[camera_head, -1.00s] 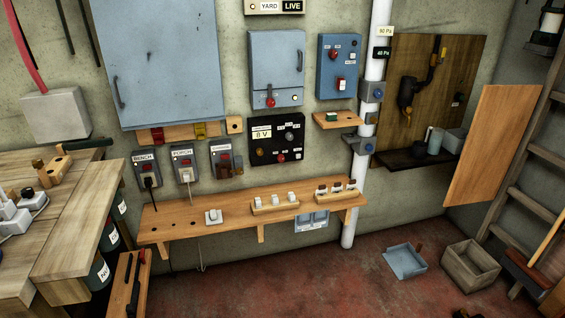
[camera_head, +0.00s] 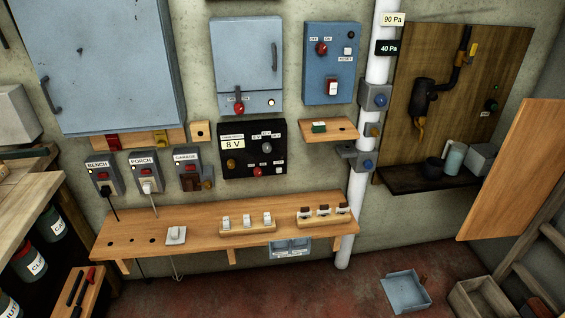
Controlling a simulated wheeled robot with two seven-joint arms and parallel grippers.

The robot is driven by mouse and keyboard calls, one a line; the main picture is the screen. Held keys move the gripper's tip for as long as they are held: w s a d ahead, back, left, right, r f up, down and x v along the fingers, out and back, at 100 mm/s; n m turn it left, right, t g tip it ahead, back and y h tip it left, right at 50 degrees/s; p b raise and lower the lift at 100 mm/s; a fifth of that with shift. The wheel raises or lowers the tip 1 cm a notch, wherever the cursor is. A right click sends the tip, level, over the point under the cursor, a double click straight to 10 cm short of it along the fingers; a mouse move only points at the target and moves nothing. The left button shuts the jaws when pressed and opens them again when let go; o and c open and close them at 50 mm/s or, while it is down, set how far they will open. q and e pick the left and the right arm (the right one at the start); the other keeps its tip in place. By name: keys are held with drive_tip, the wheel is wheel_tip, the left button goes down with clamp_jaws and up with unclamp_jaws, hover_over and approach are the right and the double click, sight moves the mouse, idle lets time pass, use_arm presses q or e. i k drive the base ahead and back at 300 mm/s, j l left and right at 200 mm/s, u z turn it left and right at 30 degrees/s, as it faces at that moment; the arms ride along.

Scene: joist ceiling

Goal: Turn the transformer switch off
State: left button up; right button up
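The black panel (camera_head: 239,173) with an "8 V" display (camera_head: 233,145) is mounted on the wall above the wooden shelf, and it looks like the transformer. It carries a grey knob (camera_head: 266,147), a red knob (camera_head: 257,171) and an amber round part (camera_head: 231,163). Its small labels are too blurred to read, so I cannot tell which part is its switch or how it is set. Neither of my grippers is in view, and nothing of mine covers the panel.
Below the panel, the wooden shelf (camera_head: 130,236) holds several small switches. Left of it hang BENCH (camera_head: 102,172), PORCH (camera_head: 146,171) and GARAGE (camera_head: 188,168) boxes. A vertical white pipe (camera_head: 356,205) stands to the right. A blue tray (camera_head: 405,291) and wooden crate (camera_head: 482,299) lie on the floor.

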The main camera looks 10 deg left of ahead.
sight(257, 171)
drive_tip(key=i+l, duration=1.05)
drive_tip(key=l, duration=0.15)
